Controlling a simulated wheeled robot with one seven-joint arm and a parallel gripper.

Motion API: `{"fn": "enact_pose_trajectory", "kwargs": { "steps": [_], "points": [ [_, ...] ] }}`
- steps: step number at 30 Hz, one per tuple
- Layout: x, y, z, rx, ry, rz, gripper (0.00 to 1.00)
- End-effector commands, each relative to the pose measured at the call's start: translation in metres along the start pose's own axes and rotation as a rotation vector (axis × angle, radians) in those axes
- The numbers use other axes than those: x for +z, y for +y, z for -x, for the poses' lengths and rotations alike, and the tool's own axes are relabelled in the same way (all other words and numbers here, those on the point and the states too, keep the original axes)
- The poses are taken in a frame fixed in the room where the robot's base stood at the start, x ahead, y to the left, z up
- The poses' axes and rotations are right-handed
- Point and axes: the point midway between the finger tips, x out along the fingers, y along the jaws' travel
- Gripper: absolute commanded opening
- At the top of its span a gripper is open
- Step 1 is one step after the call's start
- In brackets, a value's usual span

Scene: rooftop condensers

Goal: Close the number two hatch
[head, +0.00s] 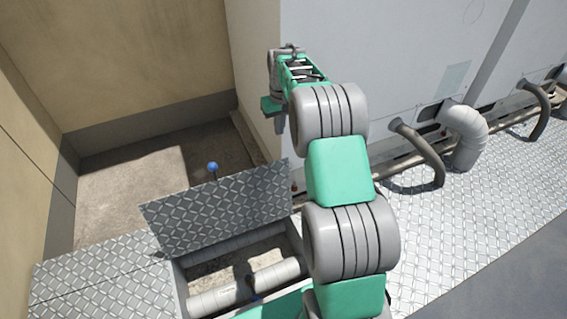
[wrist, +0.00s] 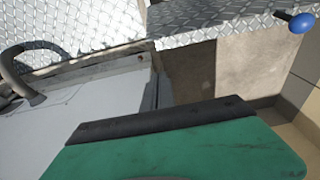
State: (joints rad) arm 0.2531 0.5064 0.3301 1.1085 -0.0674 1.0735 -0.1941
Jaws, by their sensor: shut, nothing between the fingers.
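The hatch lid (head: 222,208) is a diamond-plate panel standing open, tilted up from its floor opening. A blue ball knob (head: 212,167) on a short stem sticks out near its upper edge. In the wrist view the lid (wrist: 225,22) crosses the top, with the blue knob (wrist: 302,22) at the upper right corner. I see no number on it. My gripper (head: 280,122) is above and right of the lid in the head view, apart from the knob and partly hidden by my arm. It is shut and empty; its green and black end (wrist: 165,122) fills the lower wrist view.
The open pit (head: 205,273) holds a pale pipe (head: 225,296). A grey condenser housing (head: 375,60) stands behind my arm, with bent pipes (head: 465,140) along its base to the right. A tan wall (head: 110,70) is at left. Tread-plate floor lies around the opening.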

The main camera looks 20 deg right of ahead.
Motion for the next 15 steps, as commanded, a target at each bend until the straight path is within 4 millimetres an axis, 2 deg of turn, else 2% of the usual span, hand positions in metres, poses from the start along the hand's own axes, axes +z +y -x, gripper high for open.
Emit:
{"fn": "enact_pose_trajectory", "kwargs": {
  "steps": [5,15],
  "points": [
    [-0.002,0.004,-0.019,0.0,-0.002,-0.001,0.0],
    [-0.001,0.004,-0.092,0.0,-0.003,-0.003,0.0]
  ]
}}
